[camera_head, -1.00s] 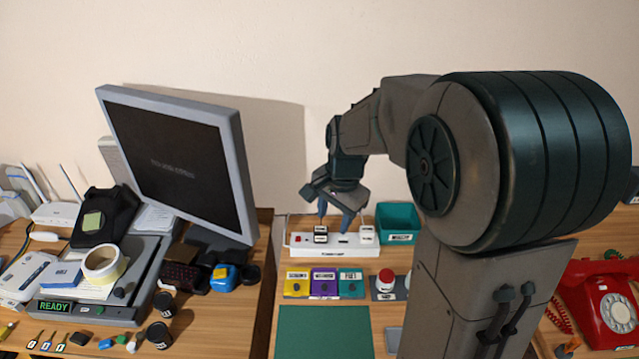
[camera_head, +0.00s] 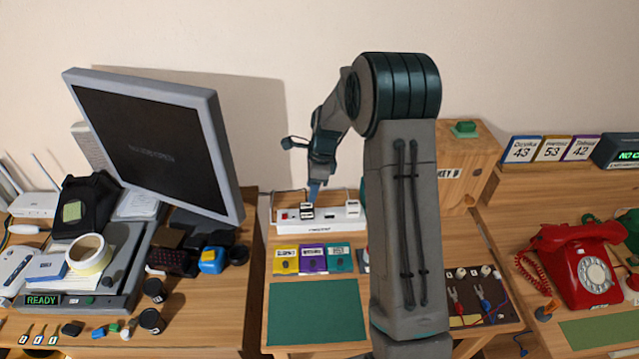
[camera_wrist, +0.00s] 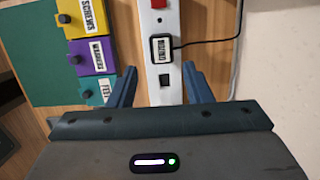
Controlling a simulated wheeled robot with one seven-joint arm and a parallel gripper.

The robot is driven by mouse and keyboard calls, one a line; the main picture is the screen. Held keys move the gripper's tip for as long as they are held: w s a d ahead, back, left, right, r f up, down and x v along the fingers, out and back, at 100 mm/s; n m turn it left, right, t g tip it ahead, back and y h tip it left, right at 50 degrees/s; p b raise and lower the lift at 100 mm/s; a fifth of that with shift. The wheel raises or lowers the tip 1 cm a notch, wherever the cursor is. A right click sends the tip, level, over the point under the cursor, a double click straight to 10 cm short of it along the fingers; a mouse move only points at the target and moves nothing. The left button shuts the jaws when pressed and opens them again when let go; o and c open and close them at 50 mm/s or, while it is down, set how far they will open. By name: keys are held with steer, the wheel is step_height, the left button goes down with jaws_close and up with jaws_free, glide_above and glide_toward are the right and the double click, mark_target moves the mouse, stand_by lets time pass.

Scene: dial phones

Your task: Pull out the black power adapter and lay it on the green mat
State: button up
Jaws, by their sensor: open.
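The black power adapter (camera_wrist: 161,47) has a white label and a black cord running off to the right in the wrist view. It sits in the white power strip (camera_wrist: 150,20), beside a red switch. It also shows near the strip's left end in the head view (camera_head: 307,215). My gripper (camera_wrist: 160,82) is open and empty, its fingers on either side of the strip, around an empty socket just below the adapter. In the head view my gripper (camera_head: 314,190) points down at the adapter's end of the strip. The green mat (camera_head: 317,312) is bare.
A white adapter (camera_head: 352,208) stands at the strip's right end. Yellow, purple and teal labelled boxes (camera_head: 313,259) lie between strip and mat. A monitor (camera_head: 150,150) stands to the left, a red phone (camera_head: 590,270) to the right. My arm hides part of the desk.

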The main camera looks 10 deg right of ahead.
mark_target(307, 206)
steer(key=b+x, duration=0.4)
steer(key=x, duration=0.3)
steer(key=shift+d+f, duration=0.1)
steer(key=shift+f, duration=0.3)
steer(key=c, duration=0.6)
steer(key=shift+w+r, duration=0.1)
steer(key=shift+r, duration=0.15)
steer(key=shift+w+r+p, duration=0.1)
steer(key=shift+r+p, duration=0.4)
steer(key=shift+r, duration=0.25)
steer(key=shift+r, duration=0.2)
